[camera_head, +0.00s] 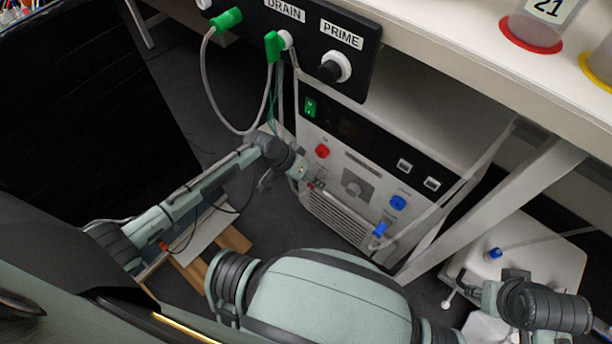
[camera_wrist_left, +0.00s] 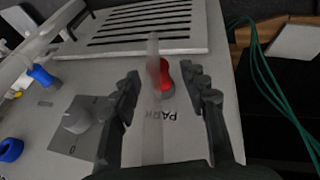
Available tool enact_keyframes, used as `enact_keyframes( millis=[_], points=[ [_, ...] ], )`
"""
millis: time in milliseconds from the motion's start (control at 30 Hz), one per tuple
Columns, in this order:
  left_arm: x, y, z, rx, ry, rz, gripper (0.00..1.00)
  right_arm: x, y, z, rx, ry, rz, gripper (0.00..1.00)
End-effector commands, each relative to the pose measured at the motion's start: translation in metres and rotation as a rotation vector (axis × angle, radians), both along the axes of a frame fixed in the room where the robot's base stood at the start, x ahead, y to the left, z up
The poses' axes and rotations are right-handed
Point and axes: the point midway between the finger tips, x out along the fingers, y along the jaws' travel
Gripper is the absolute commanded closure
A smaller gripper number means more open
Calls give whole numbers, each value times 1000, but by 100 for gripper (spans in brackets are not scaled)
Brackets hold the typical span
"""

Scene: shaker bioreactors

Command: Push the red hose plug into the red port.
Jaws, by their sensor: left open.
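The red port (camera_head: 322,151) shows on the upper left of the equipment front panel in the head view. The red hose plug (camera_wrist_left: 165,78) sits at a spot marked PARK on the panel in the left wrist view, with a pale, blurred hose along it. My left gripper (camera_wrist_left: 163,88) is open, with one finger on each side of the red plug and visible gaps. In the head view my left gripper (camera_head: 302,176) is at the panel below the red port and partly hides the plug. My right gripper (camera_head: 490,293) is at the lower right; its fingers are unclear.
Blue fittings (camera_head: 397,202) sit on the panel's right side. A knob (camera_wrist_left: 77,120) lies left of my left gripper. Green hose plugs (camera_head: 274,45) hang from the black DRAIN/PRIME panel (camera_head: 310,62) above. A white table leg (camera_head: 490,200) stands right of the equipment.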

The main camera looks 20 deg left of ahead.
Motion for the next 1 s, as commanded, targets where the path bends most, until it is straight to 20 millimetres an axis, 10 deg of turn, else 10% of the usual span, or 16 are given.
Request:
enact_keyframes(
  millis=[267, 600, 1000],
  points=[
    [0, 0, -1, 1, 0, 0, 57, 0, -1, 1, -2, -1, 0, 60],
    [0, 0, -1, 1, 0, 0, 100, 0, 0, 1, -1, -2, 0, 60],
    [-4, 2, 0, 1, 1, 1, 100, 0, -1, 6, -3, 1, -1, 60]
  ],
)
